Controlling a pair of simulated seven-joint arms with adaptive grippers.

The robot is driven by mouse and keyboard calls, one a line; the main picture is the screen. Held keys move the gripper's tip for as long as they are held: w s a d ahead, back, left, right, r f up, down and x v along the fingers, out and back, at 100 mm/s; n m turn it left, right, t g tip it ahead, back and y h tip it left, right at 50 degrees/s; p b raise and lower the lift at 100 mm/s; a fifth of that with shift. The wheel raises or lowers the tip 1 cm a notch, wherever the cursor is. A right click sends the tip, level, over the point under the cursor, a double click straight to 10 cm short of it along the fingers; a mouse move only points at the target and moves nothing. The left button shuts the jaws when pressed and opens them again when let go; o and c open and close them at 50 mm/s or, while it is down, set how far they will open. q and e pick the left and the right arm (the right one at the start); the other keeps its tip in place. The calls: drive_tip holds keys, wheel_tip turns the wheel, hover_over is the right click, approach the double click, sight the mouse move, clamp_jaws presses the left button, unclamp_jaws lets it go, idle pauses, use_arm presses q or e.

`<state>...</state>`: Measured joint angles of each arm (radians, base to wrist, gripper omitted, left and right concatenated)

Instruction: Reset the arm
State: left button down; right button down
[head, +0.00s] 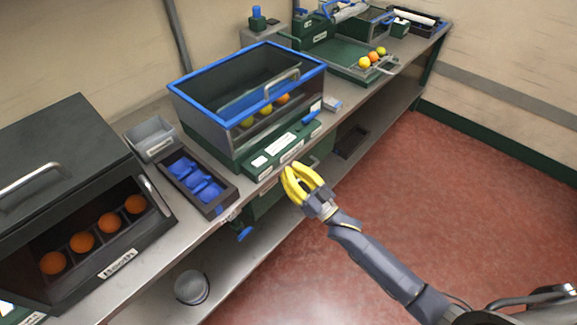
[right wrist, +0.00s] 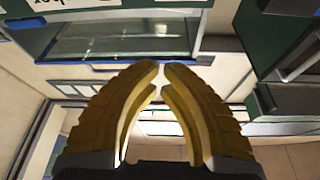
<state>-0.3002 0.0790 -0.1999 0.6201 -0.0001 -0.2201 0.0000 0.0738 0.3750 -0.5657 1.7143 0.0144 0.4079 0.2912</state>
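My right gripper (head: 297,173) has yellow fingers and hangs over the front edge of the bench, in front of the green base of the blue-rimmed bin (head: 186,92). In the right wrist view its two fingertips (right wrist: 161,66) are drawn almost together with a narrow gap and nothing between them. It is empty. My left gripper is in no view. Several oranges (head: 81,242) sit in a row in the dark cabinet (head: 60,150) at the left. More fruit, yellow and orange, shows inside the blue-rimmed bin through its front.
A green tray (head: 335,55) with several fruits (head: 372,57) is at the back. A lower shelf holds a round container (head: 191,287). Open red floor (head: 450,190) lies right.

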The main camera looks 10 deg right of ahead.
drive_tip(key=w+d+f+g+h, duration=0.1)
drive_tip(key=w+d+f+h, duration=0.1)
drive_tip(key=f, duration=0.4)
drive_tip(key=w+d+f+g+h, duration=0.1)
drive_tip(key=d+f+h, duration=0.1)
drive_tip(key=f, duration=0.5)
drive_tip(key=s+d+f+g+h, duration=0.2)
drive_tip(key=s+d+f, duration=0.15)
drive_tip(key=f, duration=0.55)
drive_tip(key=s+d+f+g+h, duration=0.1)
drive_tip(key=s+d+f+h, duration=0.25)
drive_tip(key=f, duration=0.65)
drive_tip(key=s+d+f+g+h, duration=0.1)
drive_tip(key=s+d+f+g, duration=0.15)
drive_tip(key=d+f, duration=0.45)
drive_tip(key=s+d+f+g+h, duration=0.2)
drive_tip(key=s+f, duration=1)
drive_tip(key=s+f+g, duration=0.2)
drive_tip(key=s+f, duration=0.2)
drive_tip(key=s, duration=0.7)
drive_tip(key=s+a+f+m+g, duration=0.1)
drive_tip(key=s+f+g, duration=0.1)
drive_tip(key=s, duration=0.9)
drive_tip(key=s+f+m+g+h, duration=0.1)
drive_tip(key=s+f, duration=0.4)
drive_tip(key=s, duration=0.6)
drive_tip(key=shift+s+a+f+g, duration=0.15)
drive_tip(key=shift+a+f+g, duration=0.2)
drive_tip(key=shift+g, duration=0.4)
